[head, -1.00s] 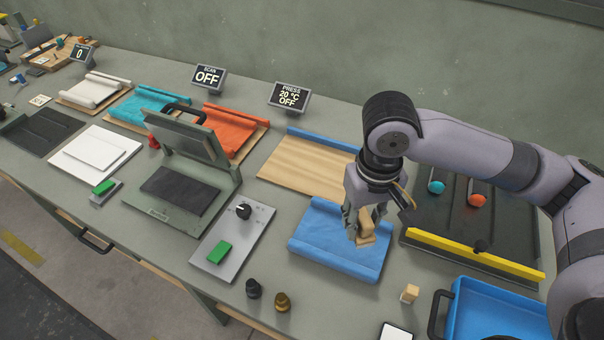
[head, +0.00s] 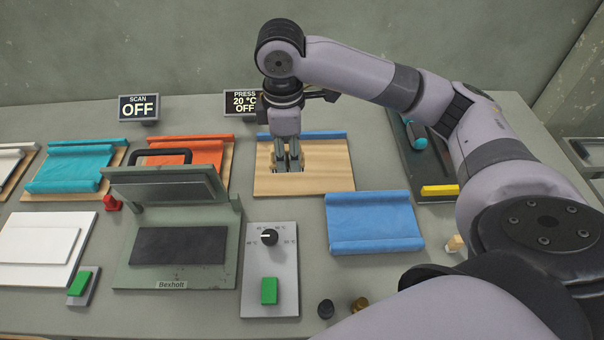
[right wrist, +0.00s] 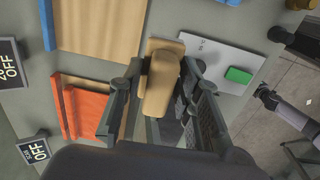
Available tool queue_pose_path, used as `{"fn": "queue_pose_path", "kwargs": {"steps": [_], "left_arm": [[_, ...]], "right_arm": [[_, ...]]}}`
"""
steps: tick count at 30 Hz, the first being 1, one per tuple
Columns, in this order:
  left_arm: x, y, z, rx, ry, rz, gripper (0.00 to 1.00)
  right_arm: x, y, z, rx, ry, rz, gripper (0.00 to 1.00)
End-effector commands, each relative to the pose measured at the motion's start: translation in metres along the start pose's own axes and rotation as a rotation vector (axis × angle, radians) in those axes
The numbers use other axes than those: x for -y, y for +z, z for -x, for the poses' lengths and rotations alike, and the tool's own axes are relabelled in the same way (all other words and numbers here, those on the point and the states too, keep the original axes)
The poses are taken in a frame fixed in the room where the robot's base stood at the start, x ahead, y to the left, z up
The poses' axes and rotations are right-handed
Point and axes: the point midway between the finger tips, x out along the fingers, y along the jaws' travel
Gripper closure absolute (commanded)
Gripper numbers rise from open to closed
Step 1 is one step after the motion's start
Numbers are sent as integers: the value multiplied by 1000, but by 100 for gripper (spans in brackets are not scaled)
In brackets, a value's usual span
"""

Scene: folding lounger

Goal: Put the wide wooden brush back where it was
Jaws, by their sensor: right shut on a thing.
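The wooden brush (right wrist: 160,85) is between the fingers of my right gripper (right wrist: 155,110) in the right wrist view. In the head view my right gripper (head: 289,165) points down over the bare wooden board (head: 330,172). There the brush is hard to make out behind the fingers. The gripper is shut on the brush and appears to hold it above the board; the exact height cannot be told.
A blue sheet (head: 375,222) lies right of the control panel (head: 285,255). The press (head: 180,240) stands open at left, with an orange sheet (head: 190,152) behind it.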

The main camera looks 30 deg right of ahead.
Motion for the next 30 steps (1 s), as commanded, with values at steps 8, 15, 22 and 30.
{"fn": "queue_pose_path", "kwargs": {"steps": [8, 15, 22, 30], "left_arm": [[-13, 6, -3, 10, 16, -1, 60], [2, 0, -6, 0, -2, 1, 60], [5, -4, -7, -7, -6, 3, 60], [2, -4, -4, -7, -3, 3, 60]], "right_arm": [[-47, 10, 13, 0, -2, 582, 91], [-82, 24, 23, -11, -12, 1082, 91], [-102, 34, 30, -29, -18, 1431, 91], [-107, 39, 17, -37, -24, 1558, 91]]}}
